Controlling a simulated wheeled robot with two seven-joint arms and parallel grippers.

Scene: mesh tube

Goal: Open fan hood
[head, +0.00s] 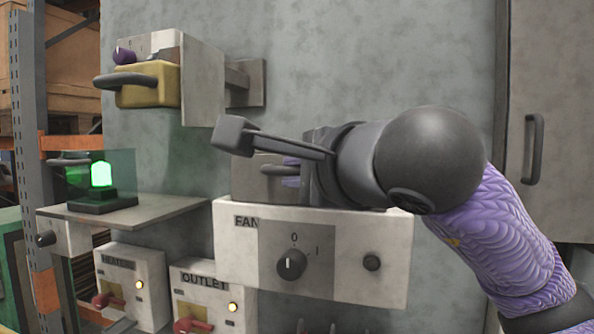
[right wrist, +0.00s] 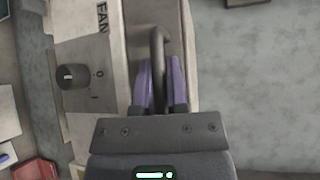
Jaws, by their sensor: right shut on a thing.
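The fan hood (head: 244,182) is a grey box on top of the white FAN control panel (head: 345,255). It looks lowered, though my arm hides much of its right part. A dark loop handle (head: 270,170) sticks out of its front. My right gripper (head: 291,174) comes in from the right, and its purple fingers are closed around the handle. The right wrist view shows the handle (right wrist: 158,42) between the two purple fingers (right wrist: 160,85). My left gripper is out of view.
A yellow box with a dark handle (head: 150,90) sticks out at the upper left. A shelf (head: 150,212) holds a glowing green lamp (head: 101,174). HEATER (head: 130,285) and OUTLET (head: 205,300) panels sit lower left. A grey door handle (head: 534,148) is at the right.

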